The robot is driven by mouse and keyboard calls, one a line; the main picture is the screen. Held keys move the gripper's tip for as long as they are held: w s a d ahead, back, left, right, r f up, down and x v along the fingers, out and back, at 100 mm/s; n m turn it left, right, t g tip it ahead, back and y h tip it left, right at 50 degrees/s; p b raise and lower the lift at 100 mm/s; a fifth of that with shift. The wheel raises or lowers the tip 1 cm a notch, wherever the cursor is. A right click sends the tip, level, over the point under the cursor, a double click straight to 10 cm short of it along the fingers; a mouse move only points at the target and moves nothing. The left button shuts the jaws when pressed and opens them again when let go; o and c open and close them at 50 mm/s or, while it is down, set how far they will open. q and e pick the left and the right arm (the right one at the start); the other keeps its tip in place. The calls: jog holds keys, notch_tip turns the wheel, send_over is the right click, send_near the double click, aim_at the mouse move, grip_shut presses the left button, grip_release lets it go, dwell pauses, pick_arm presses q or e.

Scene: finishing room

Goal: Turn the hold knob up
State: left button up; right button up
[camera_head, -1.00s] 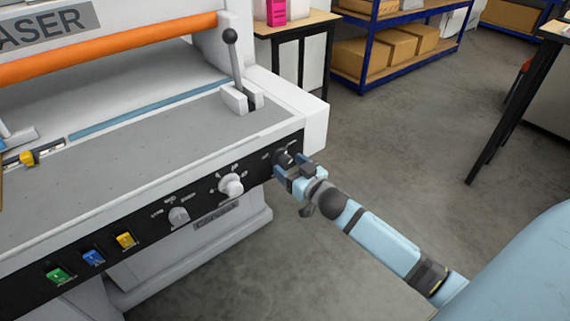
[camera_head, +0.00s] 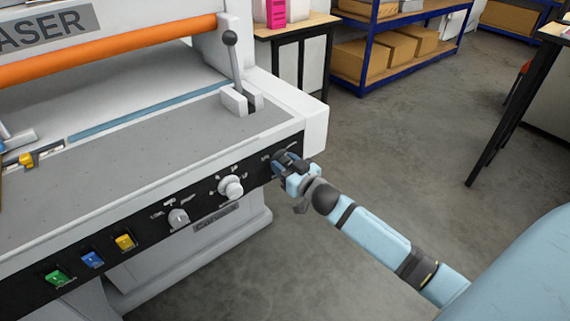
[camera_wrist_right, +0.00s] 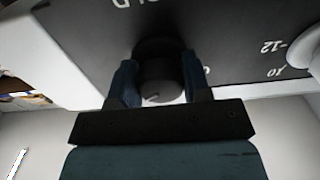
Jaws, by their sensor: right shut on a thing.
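The hold knob (camera_wrist_right: 160,78) is a dark round knob at the right end of the black control panel (camera_head: 205,195). Part of its label, "OLD", shows upside down in the right wrist view. My right gripper (camera_head: 284,163) is shut on the knob, and its two blue fingers lie on either side of it in the wrist view (camera_wrist_right: 155,85). In the head view the gripper hides most of the knob. I cannot make out its pointer setting. My left gripper is not in view.
Left along the panel are a white knob (camera_head: 231,187), a grey knob (camera_head: 178,218) and yellow, blue and green buttons. A black-balled lever (camera_head: 234,65) stands on the machine above. Open floor (camera_head: 400,150) lies to the right.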

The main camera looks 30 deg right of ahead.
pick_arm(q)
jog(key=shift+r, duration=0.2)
pick_arm(e)
jog(key=shift+n, duration=0.3)
jog(key=shift+r+n+p, duration=0.1)
jog(key=shift+n+p, duration=0.75)
jog(key=shift+n, duration=0.15)
jog(key=shift+n+p, duration=0.4)
jog(key=shift+n, duration=0.5)
jog(key=n+p, duration=0.1)
jog(key=n, duration=0.2)
jog(key=shift+n, duration=0.3)
jog(key=n+p, duration=0.1)
jog(key=n, duration=0.2)
jog(key=shift+d+n, duration=0.1)
jog(key=shift+n, duration=0.3)
jog(key=n, duration=1.1)
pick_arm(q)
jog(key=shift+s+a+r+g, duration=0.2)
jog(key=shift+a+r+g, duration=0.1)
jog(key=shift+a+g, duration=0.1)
pick_arm(e)
jog(key=shift+n, duration=0.4)
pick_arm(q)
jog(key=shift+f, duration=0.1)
